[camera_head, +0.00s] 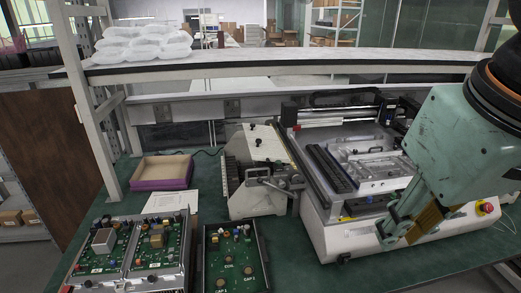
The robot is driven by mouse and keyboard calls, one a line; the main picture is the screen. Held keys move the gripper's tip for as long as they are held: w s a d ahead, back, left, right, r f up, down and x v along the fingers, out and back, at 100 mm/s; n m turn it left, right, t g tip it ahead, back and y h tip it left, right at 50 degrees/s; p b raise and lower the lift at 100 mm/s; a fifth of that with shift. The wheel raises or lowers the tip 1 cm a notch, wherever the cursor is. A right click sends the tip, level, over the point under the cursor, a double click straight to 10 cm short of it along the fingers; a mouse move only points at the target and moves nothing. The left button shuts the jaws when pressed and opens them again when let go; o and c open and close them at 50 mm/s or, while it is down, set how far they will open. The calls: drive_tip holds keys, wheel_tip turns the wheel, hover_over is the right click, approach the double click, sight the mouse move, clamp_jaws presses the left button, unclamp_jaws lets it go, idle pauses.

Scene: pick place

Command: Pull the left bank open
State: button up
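The left bank (258,196) is a grey-white unit with a row of dark slots and a metal handle on its front. It stands against the left side of the white pick-and-place machine (335,240). My gripper (392,236) is at the right, in front of the machine and well to the right of the bank, not touching it. Its fingers point down and left, seen from the side, with a brass-coloured part beside them. I cannot tell whether they are open or shut.
Green circuit boards in metal frames (130,245) and a dark tray with a green board (236,262) lie in front left. A purple-edged box (162,172) and white paper (166,201) are behind them. A shelf (280,66) crosses above. A red stop button (487,208) sits right.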

drive_tip(key=w+a+r+n+p, duration=0.2)
drive_tip(key=w+a+n+p, duration=0.1)
drive_tip(key=w, duration=0.5)
drive_tip(key=w+a+r+n+p, duration=0.1)
drive_tip(key=w+a+n+p, duration=0.2)
drive_tip(key=w, duration=0.5)
drive_tip(key=w+a+r+n+p, duration=0.2)
drive_tip(key=w+a+n+p, duration=0.1)
drive_tip(key=w, duration=0.4)
drive_tip(key=w+a+f+n+p, duration=0.4)
drive_tip(key=w+a, duration=0.3)
drive_tip(key=w, duration=0.2)
drive_tip(key=w+a+f+n+g+p, duration=0.1)
drive_tip(key=w+a+f+n+p, duration=0.3)
drive_tip(key=w+a, duration=0.4)
drive_tip(key=shift+w+f+n+g+p, duration=0.35)
drive_tip(key=shift+w+n+p, duration=0.3)
drive_tip(key=shift+w, duration=0.5)
drive_tip(key=shift+a+f, duration=0.1)
drive_tip(key=shift+f, duration=0.05)
wheel_tip(320, 180, down, 13)
drive_tip(key=w, duration=0.2)
drive_tip(key=shift+w+a, duration=0.25)
drive_tip(key=shift+w, duration=0.05)
drive_tip(key=shift+f, duration=0.1)
drive_tip(key=shift+c, duration=0.3)
clamp_jaws()
